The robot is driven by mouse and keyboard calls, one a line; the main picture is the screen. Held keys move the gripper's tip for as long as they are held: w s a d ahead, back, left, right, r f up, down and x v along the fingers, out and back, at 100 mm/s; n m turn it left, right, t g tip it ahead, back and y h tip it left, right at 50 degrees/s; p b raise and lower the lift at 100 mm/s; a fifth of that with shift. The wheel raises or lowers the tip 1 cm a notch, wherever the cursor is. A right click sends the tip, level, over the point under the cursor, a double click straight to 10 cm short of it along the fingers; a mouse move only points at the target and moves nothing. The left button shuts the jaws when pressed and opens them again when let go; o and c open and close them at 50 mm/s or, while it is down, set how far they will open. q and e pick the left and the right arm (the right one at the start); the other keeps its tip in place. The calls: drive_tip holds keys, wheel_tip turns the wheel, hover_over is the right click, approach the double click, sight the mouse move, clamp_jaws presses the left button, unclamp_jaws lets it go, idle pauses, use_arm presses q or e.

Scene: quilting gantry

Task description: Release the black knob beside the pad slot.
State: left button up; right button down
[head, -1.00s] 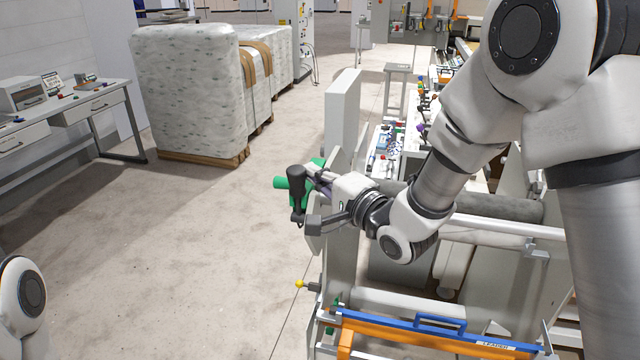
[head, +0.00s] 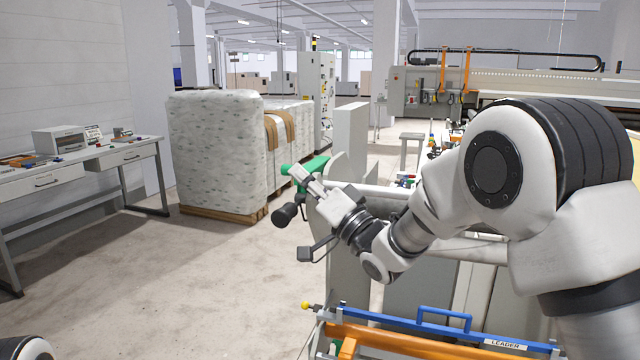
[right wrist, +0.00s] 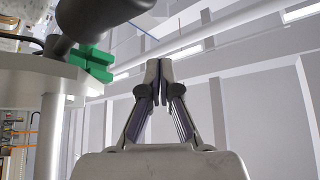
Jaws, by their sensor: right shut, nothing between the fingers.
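A black knob with a bulbous end (head: 286,215) sticks out at the near left side of the machine frame, next to a green part (head: 304,172). My right gripper (head: 300,177) is shut and empty, just above the knob and close to the green part in the picture. In the right wrist view my gripper's fingertips (right wrist: 158,68) meet with nothing between them. The black knob (right wrist: 95,18) and green part (right wrist: 92,62) are at upper left there, apart from the fingers. I cannot make out the pad slot. My left gripper is out of view.
A yellow-tipped knob (head: 306,305), a blue-handled bar (head: 442,319) marked LEADER and an orange bar (head: 415,342) are at the front of the machine. A grey upright plate (head: 350,145) stands behind the gripper. Wrapped pallets (head: 217,150) and a bench (head: 80,165) stand left. Floor between is clear.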

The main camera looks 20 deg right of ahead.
sight(297, 211)
drive_tip(key=shift+s+a+f+n+g+y+b, duration=0.3)
drive_tip(key=shift+f+n+g+y+b, duration=0.85)
drive_tip(key=shift+n+b, duration=0.85)
drive_tip(key=shift+s+a+f+n+g+y+b, duration=0.25)
drive_tip(key=shift+s+f+n+g+y+b, duration=0.4)
drive_tip(key=shift+n+y+b, duration=1.3)
drive_tip(key=shift+s+a+f+n+g+y+b, duration=0.2)
drive_tip(key=shift+f+n+g+y+b, duration=0.85)
drive_tip(key=shift+n, duration=1.5)
drive_tip(key=shift+h+b, duration=0.25)
drive_tip(key=shift+b, duration=0.1)
